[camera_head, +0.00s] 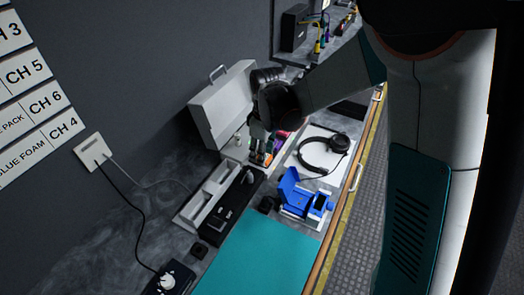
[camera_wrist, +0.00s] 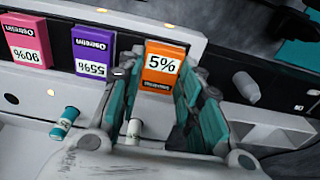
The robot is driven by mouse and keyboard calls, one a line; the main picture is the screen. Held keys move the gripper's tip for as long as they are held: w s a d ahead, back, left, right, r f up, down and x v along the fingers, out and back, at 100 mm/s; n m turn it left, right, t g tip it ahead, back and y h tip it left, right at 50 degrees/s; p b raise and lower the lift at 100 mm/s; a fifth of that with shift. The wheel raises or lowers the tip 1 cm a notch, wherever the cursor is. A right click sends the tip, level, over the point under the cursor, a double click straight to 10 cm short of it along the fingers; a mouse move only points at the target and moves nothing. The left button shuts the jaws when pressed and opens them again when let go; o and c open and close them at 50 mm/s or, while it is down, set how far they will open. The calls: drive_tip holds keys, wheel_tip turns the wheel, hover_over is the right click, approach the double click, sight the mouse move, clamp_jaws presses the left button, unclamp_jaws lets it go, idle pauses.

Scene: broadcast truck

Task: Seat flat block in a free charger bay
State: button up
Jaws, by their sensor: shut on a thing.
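An orange block (camera_wrist: 163,62) marked "5%" sits between the fingers of my gripper (camera_wrist: 162,88) in the wrist view. My gripper is shut on it. A purple block (camera_wrist: 87,52) marked 55% and a pink block (camera_wrist: 27,41) that seems to read 90% stand in a row to its left, with their labels upside down. They stand along a pale housing (camera_wrist: 58,12) with amber lights. Whether the orange block touches the housing is unclear. In the head view my gripper (camera_head: 262,142) is down beside the open white case, and its fingertips are partly hidden.
An open white case (camera_head: 222,105) stands behind my gripper. A compartmented white tray (camera_head: 203,192) is at its lower left. Headphones (camera_head: 325,155) and a blue device (camera_head: 298,197) lie at the right. A teal mat (camera_head: 262,255) is clear. Small cylinders (camera_wrist: 64,123) are near the gripper.

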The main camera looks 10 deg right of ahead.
drive_tip(key=o, duration=1.2)
drive_tip(key=r, duration=1.2)
drive_tip(key=shift+s+d, duration=0.25)
drive_tip(key=shift+d, duration=0.05)
drive_tip(key=shift+f, duration=0.1)
